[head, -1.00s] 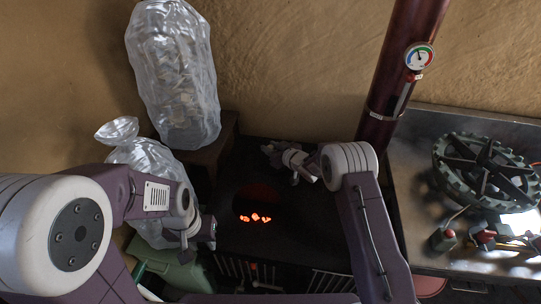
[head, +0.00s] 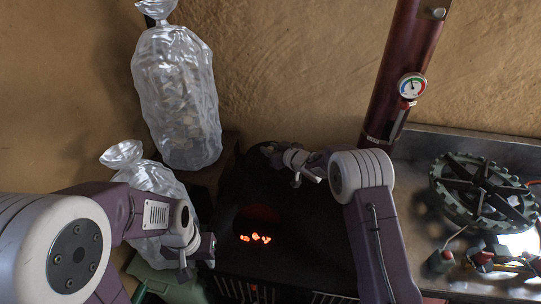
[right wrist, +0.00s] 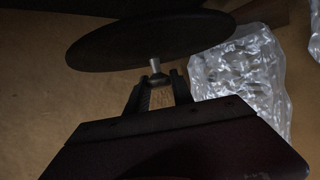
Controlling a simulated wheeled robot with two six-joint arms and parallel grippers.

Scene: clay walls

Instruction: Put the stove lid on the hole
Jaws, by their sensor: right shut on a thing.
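The black stove (head: 300,235) stands in the middle of the head view. Glowing orange coals (head: 256,238) show through the dark hole (head: 258,214) in its top. My right gripper (head: 272,152) is over the stove's back part, beyond the hole. In the right wrist view my right gripper (right wrist: 157,86) is shut on the knob of the round dark stove lid (right wrist: 150,42). The lid's outline is lost against the black stove in the head view. My left gripper (head: 198,258) hangs left of the hole, apart from it; its jaws are too unclear to judge.
Two clear plastic bags stand at the left, a tall one (head: 178,100) and a lower one (head: 150,180). A dark red stovepipe (head: 398,60) with a gauge (head: 412,86) rises behind. A metal counter with a ring burner (head: 485,190) is at the right.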

